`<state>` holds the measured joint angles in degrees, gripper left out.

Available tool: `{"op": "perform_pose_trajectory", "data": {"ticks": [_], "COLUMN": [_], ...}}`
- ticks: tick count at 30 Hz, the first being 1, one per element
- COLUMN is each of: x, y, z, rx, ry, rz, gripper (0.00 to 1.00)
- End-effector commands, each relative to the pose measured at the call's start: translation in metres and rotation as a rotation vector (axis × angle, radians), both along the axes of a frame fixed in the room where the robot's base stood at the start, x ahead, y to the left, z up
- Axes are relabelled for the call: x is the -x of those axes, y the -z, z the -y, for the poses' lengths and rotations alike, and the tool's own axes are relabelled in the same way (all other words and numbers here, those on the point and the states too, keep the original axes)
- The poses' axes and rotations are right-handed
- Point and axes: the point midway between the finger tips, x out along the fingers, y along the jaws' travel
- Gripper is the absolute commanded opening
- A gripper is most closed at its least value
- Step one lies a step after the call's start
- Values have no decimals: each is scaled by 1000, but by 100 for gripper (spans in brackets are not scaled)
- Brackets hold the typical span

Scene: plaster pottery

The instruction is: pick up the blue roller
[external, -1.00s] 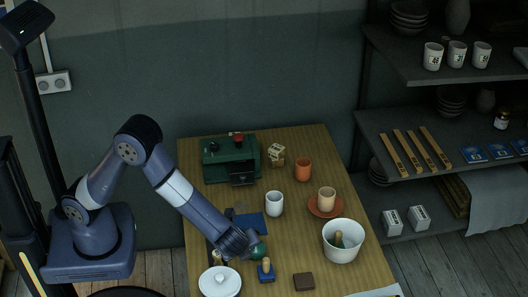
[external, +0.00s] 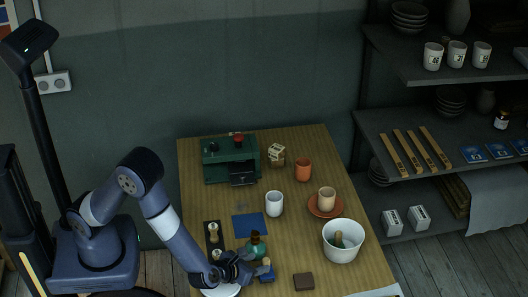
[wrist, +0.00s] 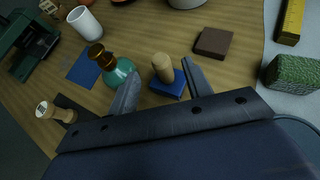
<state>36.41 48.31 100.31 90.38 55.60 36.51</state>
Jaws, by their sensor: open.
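The blue roller (external: 266,275), a blue block with an upright wooden handle, stands on the table near its front edge. In the wrist view the roller (wrist: 164,75) shows between the two fingers, with its handle towards me. My gripper (wrist: 161,70) is open, one finger on either side of the roller, holding nothing. In the external view my gripper (external: 254,269) is low over the table, just left of the roller. I cannot tell whether a finger touches it.
A green bottle (external: 256,246) with an amber neck stands close behind the gripper, near the left finger in the wrist view. A brown block (external: 303,281) lies right of the roller. A white bowl (external: 343,252) stands farther right.

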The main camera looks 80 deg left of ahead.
Motion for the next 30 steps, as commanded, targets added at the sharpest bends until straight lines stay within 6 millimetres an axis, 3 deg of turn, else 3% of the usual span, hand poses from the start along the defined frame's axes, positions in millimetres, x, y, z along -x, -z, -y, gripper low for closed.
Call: {"op": "perform_pose_trajectory", "data": {"ticks": [12,20,30], "x": [-36,-38,-37], "y": [26,27,27], "z": [-22,-23,-23], "rx": [1,2,1], "ry": [-3,-1,-2], "rz": [0,1,1], "gripper": [47,47,20]}}
